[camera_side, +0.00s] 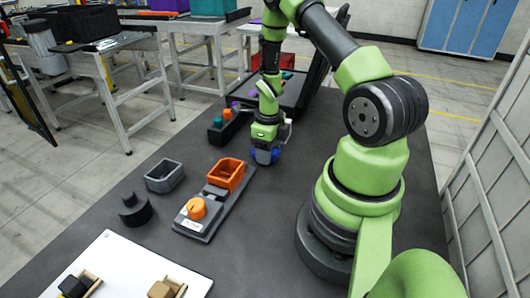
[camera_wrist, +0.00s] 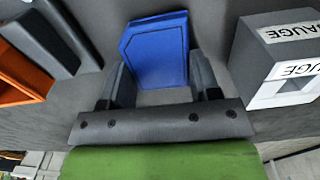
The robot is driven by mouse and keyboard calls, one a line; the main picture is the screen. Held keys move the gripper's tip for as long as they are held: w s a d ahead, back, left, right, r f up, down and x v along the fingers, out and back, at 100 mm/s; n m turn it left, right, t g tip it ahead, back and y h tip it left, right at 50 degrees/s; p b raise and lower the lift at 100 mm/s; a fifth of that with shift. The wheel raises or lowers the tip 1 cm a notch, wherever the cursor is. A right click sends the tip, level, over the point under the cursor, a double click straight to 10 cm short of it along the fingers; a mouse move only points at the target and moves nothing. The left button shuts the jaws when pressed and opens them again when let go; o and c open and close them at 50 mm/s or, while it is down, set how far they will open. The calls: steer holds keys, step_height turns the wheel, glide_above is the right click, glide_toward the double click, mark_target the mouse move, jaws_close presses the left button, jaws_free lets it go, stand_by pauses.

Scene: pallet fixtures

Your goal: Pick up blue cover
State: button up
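The blue cover (camera_wrist: 156,50) shows in the wrist view as an angular blue block, slightly tilted, between the two dark fingers of my gripper (camera_wrist: 158,82). In the side view, my gripper (camera_side: 265,150) points down at the table, past the far end of the orange bin. Blue (camera_side: 263,156) shows at its fingertips. The cover's lower part and its contact with the table are hidden.
A white-labelled gauge block (camera_wrist: 282,50) stands close right of the fingers. The orange bin (camera_side: 227,174) and grey bin (camera_side: 164,176) stand left of the gripper in the side view. A dark holder with coloured parts (camera_side: 228,124) lies just behind. A white board (camera_side: 125,262) is in front.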

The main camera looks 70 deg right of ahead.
steer(key=shift+c, duration=0.7)
